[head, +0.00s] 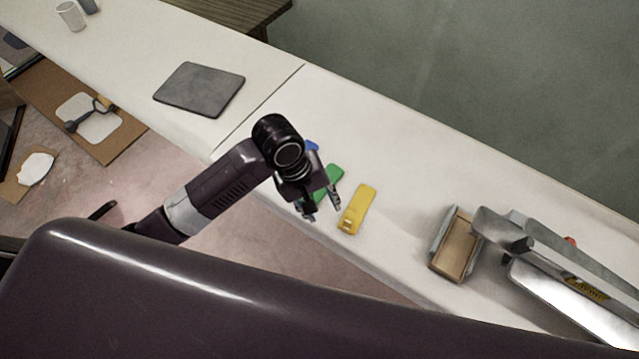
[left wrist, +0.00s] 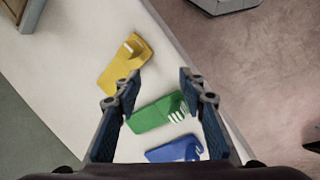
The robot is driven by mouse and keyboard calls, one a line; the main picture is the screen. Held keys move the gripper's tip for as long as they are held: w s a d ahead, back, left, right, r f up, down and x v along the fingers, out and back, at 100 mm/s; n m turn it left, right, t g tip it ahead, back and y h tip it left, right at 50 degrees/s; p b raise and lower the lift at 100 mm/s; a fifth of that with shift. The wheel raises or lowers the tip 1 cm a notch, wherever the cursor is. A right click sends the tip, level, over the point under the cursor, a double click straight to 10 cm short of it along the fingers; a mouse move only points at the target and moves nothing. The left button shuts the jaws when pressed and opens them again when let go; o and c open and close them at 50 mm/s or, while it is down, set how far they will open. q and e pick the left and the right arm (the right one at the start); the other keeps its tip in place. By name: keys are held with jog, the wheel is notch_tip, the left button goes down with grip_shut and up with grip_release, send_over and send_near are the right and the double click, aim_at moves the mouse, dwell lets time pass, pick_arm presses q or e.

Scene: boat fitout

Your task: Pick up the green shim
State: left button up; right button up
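The green shim (head: 334,174) lies on the white counter between a yellow shim (head: 358,209) and a blue shim (head: 312,146). In the head view my left gripper (head: 322,206) hangs over the green shim and hides part of it. In the left wrist view the green shim (left wrist: 160,112) shows between the two spread fingers of my left gripper (left wrist: 160,86), with the yellow shim (left wrist: 122,65) above it and the blue shim (left wrist: 176,150) below. The left gripper is open and empty. My right gripper is not in view.
A dark grey mat (head: 199,89) lies on the counter (head: 285,105) at left. A wooden-bottomed box (head: 456,246) and a metal tool (head: 560,275) stand at right. Cups (head: 71,15) stand at the far left. The counter edge runs close beside the shims.

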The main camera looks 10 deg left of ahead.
pick_arm(q)
jog(key=w+a+r+n+g+y, duration=0.2)
jog(key=w+a+r+n, duration=0.2)
jog(key=w+a+n, duration=0.15)
jog(key=shift+n, duration=0.45)
jog(key=f, duration=0.5)
jog(key=s+f, duration=0.1)
jog(key=f, duration=0.2)
jog(key=shift+d+p, duration=0.4)
jog(key=shift+r, duration=0.1)
grip_shut()
